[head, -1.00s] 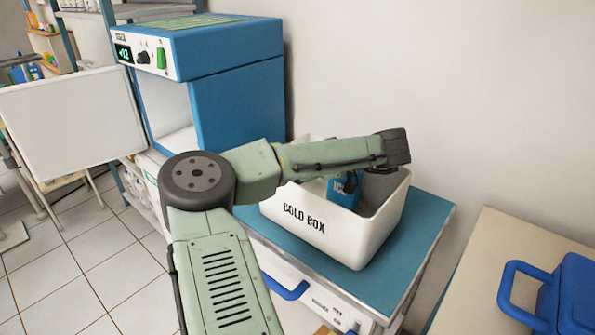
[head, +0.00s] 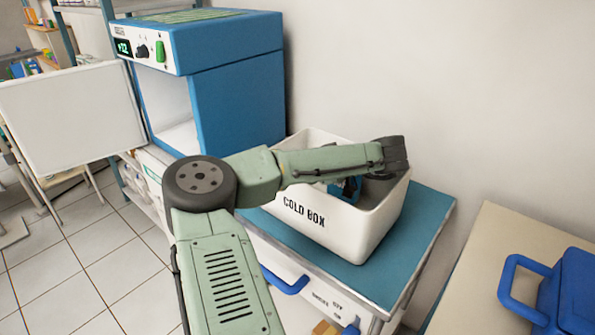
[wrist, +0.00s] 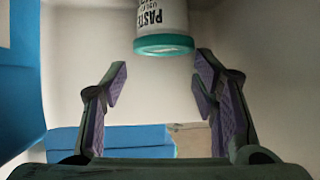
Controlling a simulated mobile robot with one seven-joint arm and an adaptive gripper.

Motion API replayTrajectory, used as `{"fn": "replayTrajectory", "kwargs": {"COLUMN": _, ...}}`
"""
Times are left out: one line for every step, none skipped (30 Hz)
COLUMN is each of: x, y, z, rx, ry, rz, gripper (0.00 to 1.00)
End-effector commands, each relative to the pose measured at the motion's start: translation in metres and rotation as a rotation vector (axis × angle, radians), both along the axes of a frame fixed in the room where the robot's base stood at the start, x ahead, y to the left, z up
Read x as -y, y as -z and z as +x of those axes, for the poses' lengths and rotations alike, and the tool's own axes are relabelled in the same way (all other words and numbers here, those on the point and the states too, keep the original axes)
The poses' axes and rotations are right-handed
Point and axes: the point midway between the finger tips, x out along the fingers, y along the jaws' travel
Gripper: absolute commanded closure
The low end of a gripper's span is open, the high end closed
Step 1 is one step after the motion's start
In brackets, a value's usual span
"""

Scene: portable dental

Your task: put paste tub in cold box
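The cold box (head: 285,205) is a white open-topped bin with black lettering. My arm reaches over it in the head view, and the fingers are hidden there. In the wrist view my gripper (wrist: 160,88) is open, its two purple-padded fingers wide apart with nothing between them. The paste tub (wrist: 163,30), white with a teal rim and dark lettering, is inside pale walls just beyond the fingertips, in line with the gap and not touching the fingers. Its upper part is cut off by the frame. I cannot make out the tub in the head view.
Blue items lie to the left (wrist: 20,90) and below (wrist: 120,138) in the wrist view, close to the fingers. A blue machine (head: 235,100) stands behind the cold box's left. A blue-handled case (head: 570,290) is on the beige table at right. The teal top (head: 425,225) has free room.

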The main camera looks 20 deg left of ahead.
Motion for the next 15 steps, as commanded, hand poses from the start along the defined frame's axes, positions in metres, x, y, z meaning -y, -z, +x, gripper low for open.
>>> {"fn": "replayTrajectory", "kwargs": {"x": 0.0, "y": -0.0002, "z": 0.0, "rx": 0.0, "ry": 0.0, "rz": 0.0, "gripper": 0.4}}
{"fn": "replayTrajectory", "kwargs": {"x": 0.0, "y": -0.0002, "z": 0.0, "rx": 0.0, "ry": 0.0, "rz": 0.0, "gripper": 0.38}}
{"fn": "replayTrajectory", "kwargs": {"x": 0.0, "y": -0.0002, "z": 0.0, "rx": 0.0, "ry": 0.0, "rz": 0.0, "gripper": 0.36}}
{"fn": "replayTrajectory", "kwargs": {"x": 0.0, "y": -0.0002, "z": 0.0, "rx": 0.0, "ry": 0.0, "rz": 0.0, "gripper": 0.34}}
{"fn": "replayTrajectory", "kwargs": {"x": -0.0001, "y": -0.0003, "z": 0.0, "rx": 0.0, "ry": 0.0, "rz": 0.0, "gripper": 0.32}}
{"fn": "replayTrajectory", "kwargs": {"x": 0.0, "y": -0.0002, "z": 0.0, "rx": 0.0, "ry": 0.0, "rz": 0.0, "gripper": 0.31}}
{"fn": "replayTrajectory", "kwargs": {"x": -0.0001, "y": -0.0003, "z": 0.0, "rx": 0.0, "ry": 0.0, "rz": 0.0, "gripper": 0.31}}
{"fn": "replayTrajectory", "kwargs": {"x": -0.0001, "y": -0.0003, "z": 0.0, "rx": 0.0, "ry": 0.0, "rz": 0.0, "gripper": 0.31}}
{"fn": "replayTrajectory", "kwargs": {"x": -0.0001, "y": -0.0003, "z": 0.0, "rx": 0.0, "ry": 0.0, "rz": 0.0, "gripper": 0.31}}
{"fn": "replayTrajectory", "kwargs": {"x": -0.0001, "y": -0.0003, "z": 0.0, "rx": 0.0, "ry": 0.0, "rz": 0.0, "gripper": 0.31}}
{"fn": "replayTrajectory", "kwargs": {"x": -0.0001, "y": -0.0003, "z": 0.0, "rx": 0.0, "ry": 0.0, "rz": 0.0, "gripper": 0.31}}
{"fn": "replayTrajectory", "kwargs": {"x": -0.0001, "y": -0.0003, "z": 0.0, "rx": 0.0, "ry": 0.0, "rz": 0.0, "gripper": 0.31}}
{"fn": "replayTrajectory", "kwargs": {"x": -0.0001, "y": -0.0005, "z": 0.0, "rx": 0.0, "ry": 0.0, "rz": 0.0, "gripper": 0.31}}
{"fn": "replayTrajectory", "kwargs": {"x": 0.0, "y": -0.0013, "z": 0.0, "rx": 0.0, "ry": 0.0, "rz": 0.0, "gripper": 0.31}}
{"fn": "replayTrajectory", "kwargs": {"x": 0.0, "y": -0.0036, "z": 0.0001, "rx": 0.0, "ry": 0.0, "rz": 0.0, "gripper": 0.31}}
